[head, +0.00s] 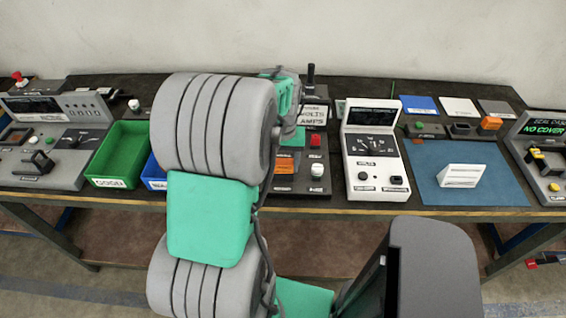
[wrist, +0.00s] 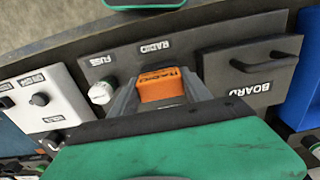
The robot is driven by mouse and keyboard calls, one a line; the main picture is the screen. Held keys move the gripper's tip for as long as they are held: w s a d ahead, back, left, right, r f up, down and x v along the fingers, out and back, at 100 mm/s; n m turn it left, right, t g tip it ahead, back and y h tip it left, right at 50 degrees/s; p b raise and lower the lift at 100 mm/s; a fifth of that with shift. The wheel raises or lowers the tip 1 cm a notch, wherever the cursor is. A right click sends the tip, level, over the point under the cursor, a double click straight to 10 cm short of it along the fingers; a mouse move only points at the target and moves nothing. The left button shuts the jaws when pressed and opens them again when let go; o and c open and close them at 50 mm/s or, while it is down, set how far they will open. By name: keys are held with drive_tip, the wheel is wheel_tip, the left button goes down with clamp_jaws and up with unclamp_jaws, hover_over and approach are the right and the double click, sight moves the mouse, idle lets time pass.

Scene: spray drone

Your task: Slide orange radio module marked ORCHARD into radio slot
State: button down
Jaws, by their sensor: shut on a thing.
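The orange radio module (wrist: 162,88) shows in the wrist view between the two grey fingers of my gripper (wrist: 160,94), which is shut on it. Dark lettering on its edge is only partly readable. It is over the grey console panel, beside the RADIO label (wrist: 152,47). The slot itself is hidden, so I cannot tell whether the module is in it or above it. In the head view my arm covers most of this panel; an orange patch (head: 285,167) shows just right of the arm.
On the same panel are a white knob (wrist: 102,93) by the FUSE label and a BOARD plate (wrist: 250,65) with a black handle. A white tester (head: 374,150) stands to the right in the head view. A green bin (head: 118,150) and a blue bin (head: 154,174) stand left.

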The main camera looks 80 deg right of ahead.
sight(283, 162)
drive_tip(key=shift+c, duration=2.1)
unclamp_jaws()
wheel_tip(283, 162, up, 8)
drive_tip(key=shift+f+b, duration=0.1)
drive_tip(key=shift+b, duration=0.4)
